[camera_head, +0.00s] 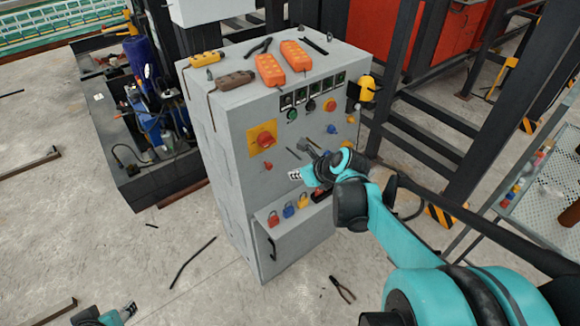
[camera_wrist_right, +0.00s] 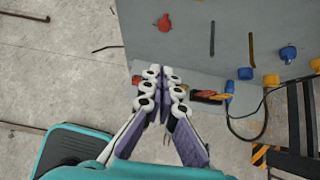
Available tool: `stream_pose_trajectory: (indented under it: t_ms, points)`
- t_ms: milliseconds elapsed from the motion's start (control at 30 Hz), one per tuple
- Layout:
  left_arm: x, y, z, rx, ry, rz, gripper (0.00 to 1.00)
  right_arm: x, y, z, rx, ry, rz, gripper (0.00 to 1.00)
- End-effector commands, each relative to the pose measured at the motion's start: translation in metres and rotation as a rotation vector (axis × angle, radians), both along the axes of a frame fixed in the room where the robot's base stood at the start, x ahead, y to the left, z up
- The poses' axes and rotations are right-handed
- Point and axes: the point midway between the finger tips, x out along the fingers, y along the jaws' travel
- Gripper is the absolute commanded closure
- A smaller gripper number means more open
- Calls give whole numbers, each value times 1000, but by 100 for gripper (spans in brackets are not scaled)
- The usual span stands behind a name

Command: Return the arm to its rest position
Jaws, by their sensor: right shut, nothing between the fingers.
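My right arm (camera_head: 398,232) reaches in from the lower right toward the front of a grey control cabinet (camera_head: 226,130). My right gripper (camera_head: 304,148) is in front of the cabinet's panel, over its knobs. In the right wrist view the right gripper (camera_wrist_right: 163,80) has its fingers together with nothing between them, and the cabinet face (camera_wrist_right: 205,50) lies beyond. A small part of my left arm (camera_head: 106,316) shows at the bottom left edge.
Orange and yellow pendants (camera_head: 269,70) lie on the cabinet top. Padlocks (camera_head: 288,210) sit on its lower ledge. Pliers (camera_head: 342,289) and a thin bar (camera_head: 192,262) lie on the floor. Dark steel posts (camera_head: 455,110) and a mesh rack (camera_head: 540,190) stand on the right.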

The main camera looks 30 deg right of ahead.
Motion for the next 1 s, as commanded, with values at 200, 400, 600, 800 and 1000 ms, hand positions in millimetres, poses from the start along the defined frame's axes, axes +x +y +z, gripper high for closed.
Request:
stream_pose_trajectory:
  t_ms: [200,400,600,800,1000]
  points:
    - [0,0,0,0,0,0,60,0,0,0,-1,0,1,100]
    - [0,0,-2,0,0,0,60,-8,25,0,-178,10,195,100]
    - [0,0,-6,0,0,0,60,-37,85,-2,-694,20,777,100]
    - [0,0,-10,0,0,0,60,-76,132,-9,-1249,-5,1438,100]
    - [0,0,-13,0,0,0,60,-109,160,-17,-1719,-53,2012,100]
